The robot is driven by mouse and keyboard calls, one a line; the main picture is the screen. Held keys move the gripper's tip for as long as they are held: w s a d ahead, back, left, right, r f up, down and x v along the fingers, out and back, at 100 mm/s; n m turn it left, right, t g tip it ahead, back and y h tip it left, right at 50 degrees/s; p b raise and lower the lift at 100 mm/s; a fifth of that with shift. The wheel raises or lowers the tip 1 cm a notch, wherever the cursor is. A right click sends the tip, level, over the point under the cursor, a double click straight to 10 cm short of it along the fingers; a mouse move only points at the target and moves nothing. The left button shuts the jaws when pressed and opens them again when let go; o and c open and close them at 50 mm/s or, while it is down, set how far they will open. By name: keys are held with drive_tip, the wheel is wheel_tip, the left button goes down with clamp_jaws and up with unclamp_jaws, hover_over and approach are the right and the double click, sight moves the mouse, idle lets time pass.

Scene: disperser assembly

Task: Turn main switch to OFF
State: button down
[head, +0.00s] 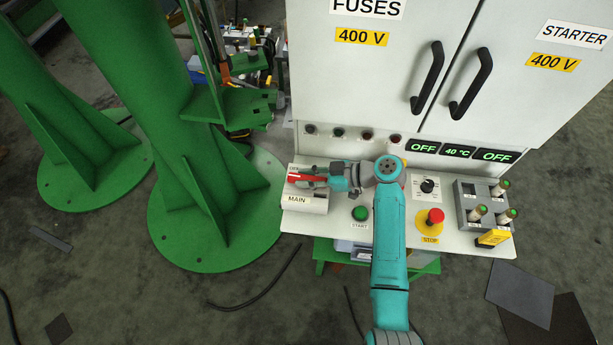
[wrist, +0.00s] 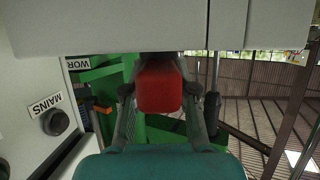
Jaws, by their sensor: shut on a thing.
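The main switch is a grey box (head: 304,205) labelled MAIN at the left end of the control shelf, with a red handle (head: 305,178) on it. My gripper (head: 318,179) reaches in from the right and is shut on the red handle. In the wrist view the red handle (wrist: 159,88) sits between my two fingers (wrist: 160,105). The fingers partly hide the handle, and its exact switch position cannot be read.
On the shelf are a green START button (head: 360,213), a black knob (head: 428,186), a red STOP button (head: 435,216) and a grey holder (head: 470,205) with several green-tipped parts. The cabinet (head: 400,90) rises behind. A green column (head: 150,90) stands at left.

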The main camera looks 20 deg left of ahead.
drive_tip(key=shift+n+g, duration=0.3)
drive_tip(key=c, duration=0.9)
unclamp_jaws()
drive_tip(key=shift+w+f, duration=0.1)
drive_tip(key=shift+d, duration=0.15)
drive_tip(key=v, duration=1.1)
drive_tip(key=shift+w+d+r, duration=0.15)
drive_tip(key=shift+d+r, duration=0.05)
drive_tip(key=shift+r, duration=0.2)
drive_tip(key=shift+w, duration=0.1)
